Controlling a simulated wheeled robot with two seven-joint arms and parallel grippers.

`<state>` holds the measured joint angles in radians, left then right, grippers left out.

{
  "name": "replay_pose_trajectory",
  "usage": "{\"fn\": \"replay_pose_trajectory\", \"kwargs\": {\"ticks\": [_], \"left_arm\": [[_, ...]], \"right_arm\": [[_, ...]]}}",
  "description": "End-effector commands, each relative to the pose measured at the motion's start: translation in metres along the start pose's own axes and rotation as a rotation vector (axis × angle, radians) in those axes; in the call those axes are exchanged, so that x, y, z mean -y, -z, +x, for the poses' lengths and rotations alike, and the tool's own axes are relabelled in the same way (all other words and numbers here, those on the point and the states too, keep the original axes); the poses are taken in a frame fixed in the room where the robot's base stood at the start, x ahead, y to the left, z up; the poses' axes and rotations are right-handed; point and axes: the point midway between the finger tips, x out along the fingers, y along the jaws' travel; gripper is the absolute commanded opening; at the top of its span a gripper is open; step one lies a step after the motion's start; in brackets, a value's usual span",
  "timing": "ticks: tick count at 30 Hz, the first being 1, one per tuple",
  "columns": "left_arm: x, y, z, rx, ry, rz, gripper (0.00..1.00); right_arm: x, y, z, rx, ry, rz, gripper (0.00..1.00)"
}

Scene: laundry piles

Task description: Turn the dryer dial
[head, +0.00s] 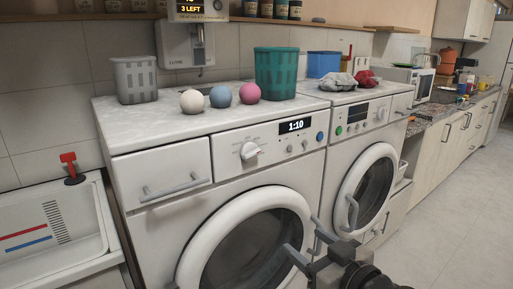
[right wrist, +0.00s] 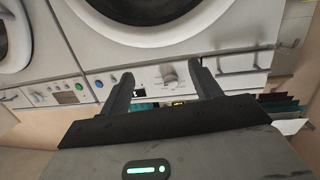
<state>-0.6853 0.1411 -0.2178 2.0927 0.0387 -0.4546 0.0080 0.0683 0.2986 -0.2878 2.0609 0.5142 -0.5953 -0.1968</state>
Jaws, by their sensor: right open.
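The near white machine (head: 165,225) has a round door and a control panel. Its white dial (head: 250,152) sits left of a display reading 1:10 (head: 296,126). I cannot tell from a label which machine is the dryer. My right gripper (head: 303,236) is open and empty, in front of the round door, below and right of the dial. In the right wrist view, which looks upside down, the dial (right wrist: 168,73) shows between the two spread fingers (right wrist: 161,72), beyond them and apart. My left gripper is out of view.
A second white machine (head: 340,155) stands to the right. On the near machine's top are a grey basket (head: 135,80), three balls (head: 221,96) and a teal basket (head: 276,75). A sink (head: 50,225) is at left. The floor at right (head: 470,220) is clear.

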Motion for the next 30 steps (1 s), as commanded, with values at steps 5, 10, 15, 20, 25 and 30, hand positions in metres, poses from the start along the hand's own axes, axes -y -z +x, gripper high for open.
{"fn": "replay_pose_trajectory", "kwargs": {"ticks": [5,10,15,20,25,30], "left_arm": [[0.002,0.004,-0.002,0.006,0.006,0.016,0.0],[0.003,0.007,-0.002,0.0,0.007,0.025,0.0],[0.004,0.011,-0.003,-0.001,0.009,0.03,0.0],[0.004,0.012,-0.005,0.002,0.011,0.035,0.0],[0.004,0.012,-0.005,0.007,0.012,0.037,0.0],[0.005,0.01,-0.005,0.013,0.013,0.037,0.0]], "right_arm": [[-0.013,0.093,0.017,-0.115,0.062,-0.11,0.63],[-0.014,0.121,0.023,-0.148,0.082,-0.142,0.63],[-0.012,0.126,0.044,-0.15,0.085,-0.14,0.63],[-0.008,0.132,0.077,-0.151,0.085,-0.14,0.63],[-0.005,0.136,0.114,-0.149,0.084,-0.14,0.63],[-0.002,0.14,0.147,-0.149,0.083,-0.141,0.63]]}}
